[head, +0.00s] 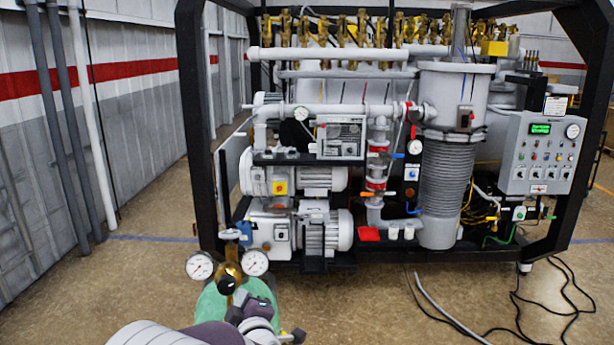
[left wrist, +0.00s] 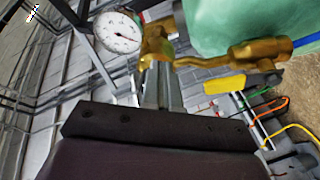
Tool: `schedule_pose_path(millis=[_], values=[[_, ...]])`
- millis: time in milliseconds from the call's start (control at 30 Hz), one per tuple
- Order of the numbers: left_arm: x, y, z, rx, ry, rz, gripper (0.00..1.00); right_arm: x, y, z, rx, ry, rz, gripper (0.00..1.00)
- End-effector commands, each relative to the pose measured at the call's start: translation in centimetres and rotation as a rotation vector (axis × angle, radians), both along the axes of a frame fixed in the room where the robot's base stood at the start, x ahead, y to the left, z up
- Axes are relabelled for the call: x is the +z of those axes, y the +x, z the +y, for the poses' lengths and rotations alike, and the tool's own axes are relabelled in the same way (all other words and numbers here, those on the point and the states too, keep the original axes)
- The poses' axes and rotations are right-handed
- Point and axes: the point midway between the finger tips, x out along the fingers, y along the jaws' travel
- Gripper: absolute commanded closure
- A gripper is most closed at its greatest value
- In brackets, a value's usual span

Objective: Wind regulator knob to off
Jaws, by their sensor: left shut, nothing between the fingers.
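The gas regulator is a brass body (head: 229,270) with two white round gauges, left (head: 199,266) and right (head: 254,263), on top of a green cylinder (head: 208,305). I cannot read any off mark. My left gripper (head: 240,299) is close beside the regulator, just right of and below this part. In the left wrist view, the shut, empty fingers (left wrist: 160,82) point at a brass part (left wrist: 157,45), with a gauge (left wrist: 117,32) to its left. I cannot tell whether they touch. My right gripper is out of view.
The vacuum furnace rig stands behind in a black frame (head: 197,130), with pumps (head: 325,232), a ribbed column (head: 447,180) and a control panel (head: 540,150). Black cables (head: 520,300) lie on the floor at right. A wall with pipes (head: 50,110) is at left.

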Motion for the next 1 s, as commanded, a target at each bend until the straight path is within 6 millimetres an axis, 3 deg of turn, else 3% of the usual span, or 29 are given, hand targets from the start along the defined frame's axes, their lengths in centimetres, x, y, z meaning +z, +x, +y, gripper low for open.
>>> schedule_pose_path(millis=[500,1000], values=[[1.5,0.4,-0.4,0.004,-0.001,-0.004,1.0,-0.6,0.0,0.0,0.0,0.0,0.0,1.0],[1.7,0.5,-0.4,0.004,-0.001,0.0,1.0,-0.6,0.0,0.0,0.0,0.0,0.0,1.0]])
